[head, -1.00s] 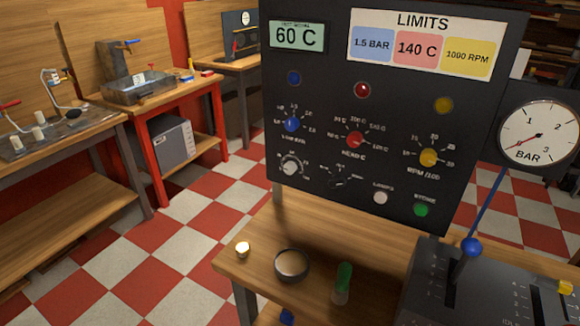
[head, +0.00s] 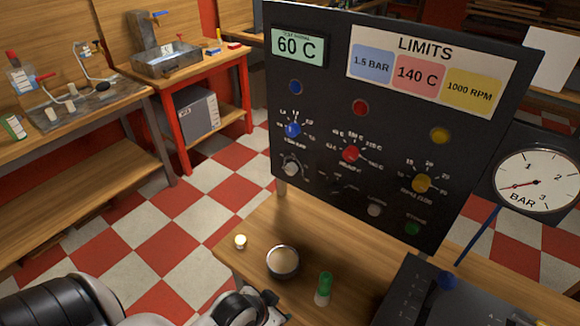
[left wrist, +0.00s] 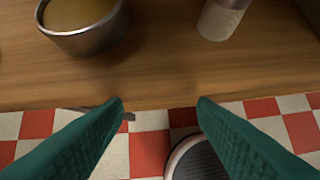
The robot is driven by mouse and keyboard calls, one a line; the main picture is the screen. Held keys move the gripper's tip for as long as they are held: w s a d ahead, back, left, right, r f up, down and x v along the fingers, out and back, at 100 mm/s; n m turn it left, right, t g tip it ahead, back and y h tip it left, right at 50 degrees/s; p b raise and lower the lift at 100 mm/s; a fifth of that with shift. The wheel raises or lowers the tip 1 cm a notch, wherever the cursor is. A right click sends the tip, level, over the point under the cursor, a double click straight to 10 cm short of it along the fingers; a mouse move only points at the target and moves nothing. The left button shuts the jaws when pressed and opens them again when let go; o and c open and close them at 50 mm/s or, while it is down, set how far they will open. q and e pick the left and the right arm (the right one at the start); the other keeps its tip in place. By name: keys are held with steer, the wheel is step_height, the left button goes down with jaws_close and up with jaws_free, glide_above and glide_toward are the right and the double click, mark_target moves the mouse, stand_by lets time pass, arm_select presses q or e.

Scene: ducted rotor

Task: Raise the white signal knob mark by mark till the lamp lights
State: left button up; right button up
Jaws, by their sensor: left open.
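The white signal knob (head: 291,169) is at the lower left of the black panel (head: 320,215), below the blue knob (head: 292,130). Its pointer setting is too small to tell. Three round lamps sit higher on the panel: blue (head: 295,87), red (head: 360,107) and yellow (head: 440,135). None clearly glows. The display (head: 298,45) reads 60 C. My left gripper (head: 272,308) is low in front of the bench, well below the knob and apart from it. In the left wrist view its green fingers (left wrist: 161,105) are spread and empty. My right gripper is not seen.
On the wooden bench (head: 245,262) stand a metal bowl (head: 282,262), a green-capped bottle (head: 324,290) and a small glowing piece (head: 240,242). A lever box (head: 410,300) and a BAR gauge (head: 535,182) are at right. Space before the panel's left side is clear.

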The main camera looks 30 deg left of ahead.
arm_select(q)
steer(key=w+a+r+t, duration=0.1)
steer(key=w, duration=0.1)
steer(key=w+a+r+t, duration=0.1)
steer(key=w+r+t, duration=0.1)
steer(key=w, duration=0.1)
steer(key=w+a+r+t+h, duration=0.1)
steer(key=w+a+r, duration=0.1)
steer(key=w, duration=0.1)
steer(key=shift+w+r, duration=0.25)
steer(key=w+a+r+n+t, duration=0.1)
steer(key=w+a+r+t, duration=0.3)
steer(key=w+a, duration=0.15)
steer(key=n+t+p, duration=0.1)
steer(key=t, duration=0.3)
glide_toward(289, 171)
steer(key=shift+y, duration=0.4)
steer(key=w, duration=0.5)
steer(key=w+p, duration=0.1)
steer(key=w, duration=0.2)
steer(key=shift+w+d, duration=0.2)
steer(key=shift+d, duration=0.2)
steer(key=shift+r, duration=0.1)
steer(key=shift+c, duration=0.3)
